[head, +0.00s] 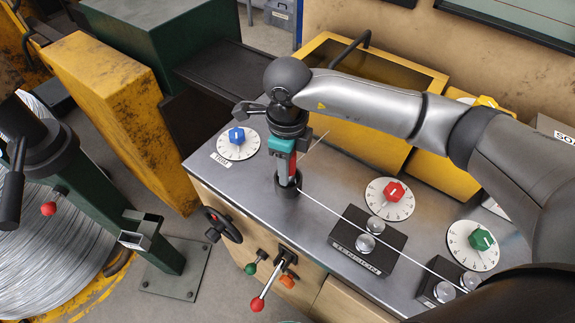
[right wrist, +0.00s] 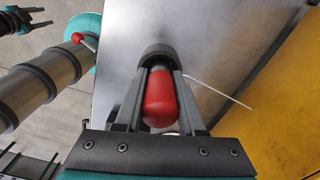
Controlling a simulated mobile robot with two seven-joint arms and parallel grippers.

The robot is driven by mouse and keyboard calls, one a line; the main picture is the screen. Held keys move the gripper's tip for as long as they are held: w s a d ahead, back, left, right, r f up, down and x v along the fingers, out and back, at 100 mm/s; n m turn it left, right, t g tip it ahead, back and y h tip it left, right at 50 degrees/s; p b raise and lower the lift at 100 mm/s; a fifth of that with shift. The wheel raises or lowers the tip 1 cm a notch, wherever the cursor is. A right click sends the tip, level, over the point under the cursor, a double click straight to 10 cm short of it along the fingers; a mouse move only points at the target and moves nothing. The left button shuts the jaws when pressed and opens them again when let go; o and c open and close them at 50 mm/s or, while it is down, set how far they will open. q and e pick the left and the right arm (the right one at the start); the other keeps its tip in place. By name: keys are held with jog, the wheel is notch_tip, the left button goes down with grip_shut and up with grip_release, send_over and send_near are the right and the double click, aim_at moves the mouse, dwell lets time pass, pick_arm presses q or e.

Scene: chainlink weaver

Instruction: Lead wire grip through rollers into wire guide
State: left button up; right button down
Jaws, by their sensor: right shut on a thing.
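My right gripper (head: 287,180) comes in from the right and points down over the metal tabletop. It is shut on the red wire grip (right wrist: 160,98), which sits between its two fingers. The grip also shows as a narrow red strip in the head view (head: 292,167). A dark round collar (head: 289,188), likely the wire guide, is right at the fingertips; I cannot tell if the grip is inside it. The pale wire (head: 335,213) runs from there to the lower right, past the rollers (head: 372,235) on their black block.
Dials with blue (head: 236,137), red (head: 394,191) and green (head: 481,239) knobs sit on the tabletop. A yellow housing (head: 350,110) stands behind. Levers and a black handwheel (head: 222,224) stick out in front. A wire coil (head: 50,240) stands at left.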

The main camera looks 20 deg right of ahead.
jog(key=shift+c, duration=2.2)
grip_release()
jog(key=shift+r+p, duration=2.75)
jog(key=shift+r, duration=1.3)
